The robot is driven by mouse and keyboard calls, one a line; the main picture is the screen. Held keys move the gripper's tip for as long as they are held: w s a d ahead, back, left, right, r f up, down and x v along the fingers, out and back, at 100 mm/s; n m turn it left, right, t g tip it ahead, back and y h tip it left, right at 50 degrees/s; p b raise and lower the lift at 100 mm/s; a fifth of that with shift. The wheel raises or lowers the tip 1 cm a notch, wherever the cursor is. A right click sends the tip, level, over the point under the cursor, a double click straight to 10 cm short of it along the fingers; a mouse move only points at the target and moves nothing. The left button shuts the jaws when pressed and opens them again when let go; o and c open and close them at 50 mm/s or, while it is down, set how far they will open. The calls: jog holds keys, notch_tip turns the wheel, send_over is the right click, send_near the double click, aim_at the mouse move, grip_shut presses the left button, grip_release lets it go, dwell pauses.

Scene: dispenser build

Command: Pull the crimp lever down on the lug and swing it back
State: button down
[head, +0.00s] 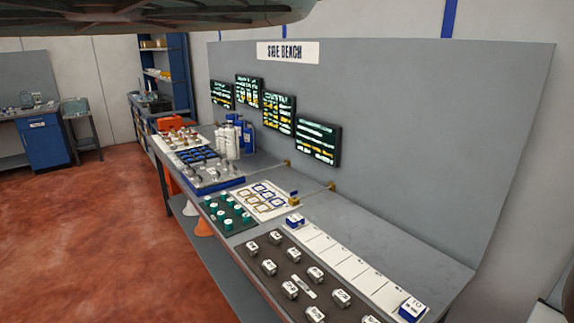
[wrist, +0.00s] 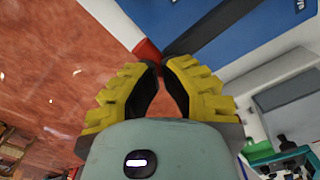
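No crimp lever or lug can be made out for certain in either view. My gripper (wrist: 161,68) shows in the wrist view with two yellow stepped fingers and dark inner pads. Its fingertips come together at the middle, with no object seen between them. It hangs over red floor and beside a blue surface, apart from the side bench. My gripper is not visible in the head view.
In the head view a long side bench (head: 392,250) runs under a grey back panel (head: 420,130) with several dark screens (head: 318,140). It carries a dark mat of labelled blocks, green pegs, white bottles (head: 229,142) and a blue-edged tray (head: 212,182). Red floor (head: 90,230) at left is clear.

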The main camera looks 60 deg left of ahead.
jog(key=shift+f+b, duration=1)
jog(key=shift+f, duration=0.15)
jog(key=shift+r, duration=0.1)
jog(key=shift+r+p, duration=2.15)
jog(key=shift+r, duration=2.35)
